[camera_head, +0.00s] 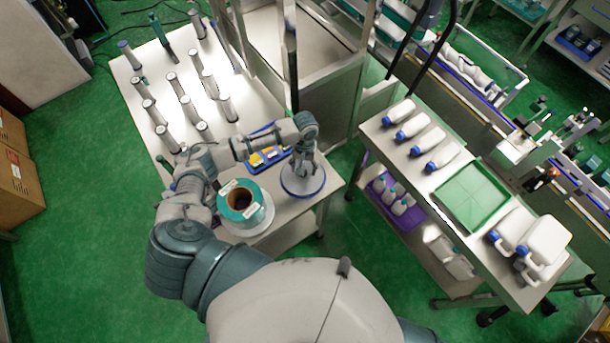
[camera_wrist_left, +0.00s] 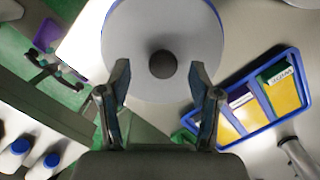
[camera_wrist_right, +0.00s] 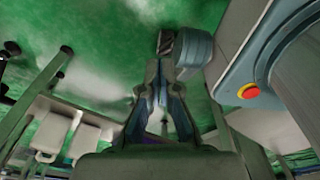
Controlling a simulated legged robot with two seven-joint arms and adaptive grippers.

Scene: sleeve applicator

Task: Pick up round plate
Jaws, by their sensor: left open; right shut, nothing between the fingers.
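The round plate (camera_head: 290,185) is a whitish disc with a blue rim, lying at the right end of the white table. In the left wrist view the plate (camera_wrist_left: 130,35) fills the top middle, with a dark round knob (camera_wrist_left: 162,64) at its centre. My left gripper (camera_head: 304,172) is over the plate and points down at it. Its open fingers (camera_wrist_left: 161,72) stand on either side of the knob in the left wrist view; I cannot tell the height gap. My right gripper (camera_wrist_right: 163,85) is shut and empty, over the green floor, and out of the head view.
A blue tray with coloured cards (camera_head: 268,155) lies beside the plate. A teal-and-white roll (camera_head: 254,222) stands at the table's near edge. Several upright cylinders (camera_head: 186,108) fill the far left. A second table with bottles and a green tray (camera_head: 474,196) is at the right.

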